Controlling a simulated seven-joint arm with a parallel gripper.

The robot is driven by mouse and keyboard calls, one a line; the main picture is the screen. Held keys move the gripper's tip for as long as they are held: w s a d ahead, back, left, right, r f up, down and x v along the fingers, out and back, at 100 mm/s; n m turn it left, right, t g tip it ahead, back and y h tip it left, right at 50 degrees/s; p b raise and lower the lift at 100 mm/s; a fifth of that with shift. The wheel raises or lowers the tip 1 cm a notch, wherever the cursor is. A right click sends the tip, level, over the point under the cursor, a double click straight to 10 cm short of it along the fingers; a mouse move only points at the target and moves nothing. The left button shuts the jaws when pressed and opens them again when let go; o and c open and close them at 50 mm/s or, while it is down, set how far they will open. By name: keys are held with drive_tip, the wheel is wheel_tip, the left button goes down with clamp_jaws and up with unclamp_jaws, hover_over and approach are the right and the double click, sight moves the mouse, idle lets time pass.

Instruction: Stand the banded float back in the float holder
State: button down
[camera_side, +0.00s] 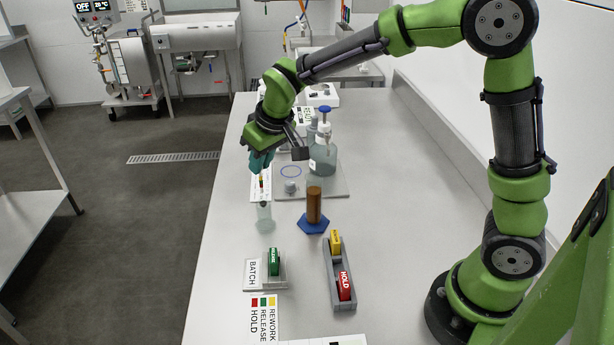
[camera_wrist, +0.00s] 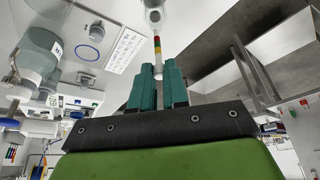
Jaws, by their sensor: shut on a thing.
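The banded float has a thin stem with red, yellow and green bands and a clear, wider lower body (camera_side: 264,213). My gripper (camera_side: 262,160), with teal fingers, is shut on the top of the stem, and the float hangs about upright below it. In the wrist view the float's bands (camera_wrist: 157,46) show beyond my fingertips (camera_wrist: 158,75), with the pale body at the top edge. A small grey round piece (camera_side: 291,186), likely the float holder, stands on a grey tray to the right of the float, apart from it. Its opening is too small to make out.
A brown cylinder on a blue hexagonal base (camera_side: 314,206) stands right of the float. A pump bottle (camera_side: 322,155) stands on the tray (camera_side: 335,187). Nearer are the BATCH stand with a green block (camera_side: 275,262) and a rack with yellow and red HOLD blocks (camera_side: 345,286).

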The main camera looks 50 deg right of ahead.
sight(264, 194)
drive_tip(key=shift+f, duration=2.55)
drive_tip(key=c, duration=1.1)
unclamp_jaws()
drive_tip(key=shift+o, duration=0.2)
drive_tip(key=v, duration=1.7)
drive_tip(key=shift+f, duration=0.15)
